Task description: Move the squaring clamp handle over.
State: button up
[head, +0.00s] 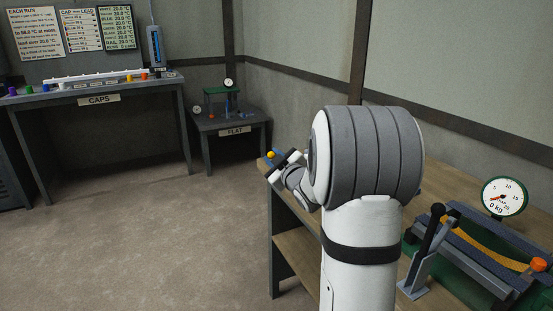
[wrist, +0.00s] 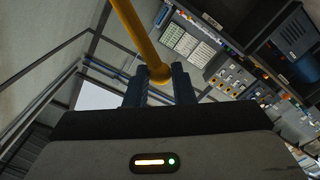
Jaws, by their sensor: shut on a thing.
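My gripper (head: 285,163) is at the far left end of the wooden bench, well away from the lever. In the wrist view its two dark blue fingers (wrist: 159,86) are shut on a yellow rod (wrist: 138,32) at its rounded end. A small yellow round part also shows by the fingers in the head view (head: 271,154). A black-handled lever (head: 434,228) on a grey bracket stands upright, tilted slightly, at the bench's right. No label shows which part is the squaring clamp handle. My arm hides the middle of the bench.
A green and grey fixture (head: 480,250) with a yellow strip and orange knob sits beside the lever. A dial (head: 504,197) reads near 0 kg. The CAPS table (head: 98,98) and FLAT table (head: 235,130) stand behind. The floor at left is clear.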

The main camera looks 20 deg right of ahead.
jog(key=shift+d, duration=0.15)
jog(key=shift+d+r+p, duration=0.85)
jog(key=shift+d+r, duration=0.15)
jog(key=shift+r, duration=0.2)
jog(key=shift+d+r, duration=0.1)
jog(key=d, duration=0.1)
jog(key=d+r+p, duration=0.1)
jog(key=shift+d+r, duration=0.3)
jog(key=shift+d+p, duration=0.1)
jog(key=shift+p, duration=0.2)
